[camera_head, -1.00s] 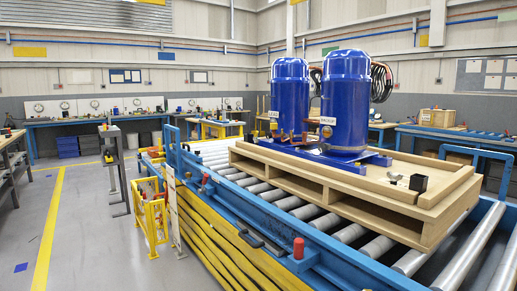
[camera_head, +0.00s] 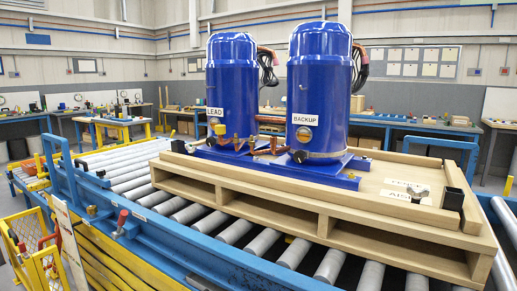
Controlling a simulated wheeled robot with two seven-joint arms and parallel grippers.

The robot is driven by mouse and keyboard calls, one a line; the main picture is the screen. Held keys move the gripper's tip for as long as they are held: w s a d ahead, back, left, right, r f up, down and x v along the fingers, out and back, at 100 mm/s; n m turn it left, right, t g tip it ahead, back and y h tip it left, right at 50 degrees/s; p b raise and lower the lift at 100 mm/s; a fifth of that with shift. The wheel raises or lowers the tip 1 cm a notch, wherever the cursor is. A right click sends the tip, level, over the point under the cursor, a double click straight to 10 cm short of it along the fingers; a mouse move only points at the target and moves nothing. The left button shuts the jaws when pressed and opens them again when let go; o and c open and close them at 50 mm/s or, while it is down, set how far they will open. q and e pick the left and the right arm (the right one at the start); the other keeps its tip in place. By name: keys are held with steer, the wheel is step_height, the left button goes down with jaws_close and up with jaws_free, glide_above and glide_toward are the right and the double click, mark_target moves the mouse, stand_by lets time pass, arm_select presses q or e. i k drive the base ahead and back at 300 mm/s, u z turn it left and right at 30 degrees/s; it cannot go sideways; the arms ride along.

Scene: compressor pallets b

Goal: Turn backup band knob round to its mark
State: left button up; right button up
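The blue compressor labelled BACKUP (camera_head: 318,85) stands upright on a wooden pallet (camera_head: 290,205), right of the matching compressor labelled LEAD (camera_head: 231,80). A small roundish fitting (camera_head: 304,134) shows low on the BACKUP tank, just under its white label (camera_head: 305,119). It may be the band knob, but it is too small to make out its mark or how it is turned. A metal band runs around the foot of the BACKUP tank (camera_head: 318,156). Neither of my grippers is in view.
The pallet rests on a blue-framed roller conveyor (camera_head: 200,245). Copper pipes (camera_head: 262,145) run between the tanks. A black block (camera_head: 453,198) and a small metal part (camera_head: 418,192) are at the pallet's right end. A yellow guard (camera_head: 40,250) stands at lower left.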

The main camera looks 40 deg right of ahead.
mark_target(299, 156)
steer(key=i, duration=1.75)
steer(key=z, duration=2.45)
